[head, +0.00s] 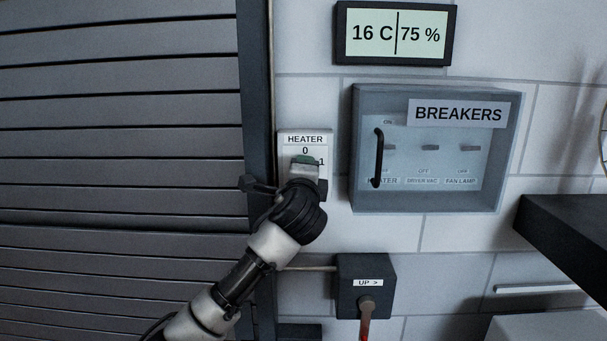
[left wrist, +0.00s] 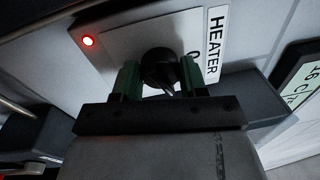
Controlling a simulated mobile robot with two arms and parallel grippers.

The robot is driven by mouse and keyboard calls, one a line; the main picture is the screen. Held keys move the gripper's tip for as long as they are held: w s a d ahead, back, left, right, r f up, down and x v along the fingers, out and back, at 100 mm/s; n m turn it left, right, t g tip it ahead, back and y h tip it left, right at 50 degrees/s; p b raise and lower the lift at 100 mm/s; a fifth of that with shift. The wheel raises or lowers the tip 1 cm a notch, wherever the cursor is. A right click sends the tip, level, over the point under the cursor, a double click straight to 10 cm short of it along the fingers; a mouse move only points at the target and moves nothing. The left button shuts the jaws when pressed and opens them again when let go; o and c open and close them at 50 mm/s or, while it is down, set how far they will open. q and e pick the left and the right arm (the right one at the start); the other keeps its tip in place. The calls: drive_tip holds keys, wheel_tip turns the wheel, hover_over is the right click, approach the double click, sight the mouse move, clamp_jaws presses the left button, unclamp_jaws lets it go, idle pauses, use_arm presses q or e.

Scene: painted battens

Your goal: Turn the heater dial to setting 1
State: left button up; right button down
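The heater panel (head: 305,138) is a white plate on the wall, marked HEATER, with 0 at the top and 1 at the right. My left gripper (head: 306,161) is in front of it and hides the dial in the head view. In the left wrist view the black round dial (left wrist: 158,65) is between the two green fingers of my left gripper (left wrist: 161,78). One finger is on each side, apart enough to look open; contact is unclear. A grey sliver shows on the dial, but its setting is unclear. A red light (left wrist: 88,42) glows on the panel. My right gripper is out of view.
A breaker box (head: 500,190) with a clear cover and black handle is right of the panel. A display (head: 396,34) reads 16 C and 75 %. A box (head: 350,300) marked UP with a lever is below. A slatted shutter (head: 120,120) fills the left.

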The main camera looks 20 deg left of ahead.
use_arm(q)
drive_tip(key=o, duration=0.5)
drive_tip(key=shift+c, duration=0.2)
drive_tip(key=b+v, duration=0.4)
drive_tip(key=v, duration=0.6)
drive_tip(key=shift+s, duration=0.35)
drive_tip(key=shift+d+f, duration=0.15)
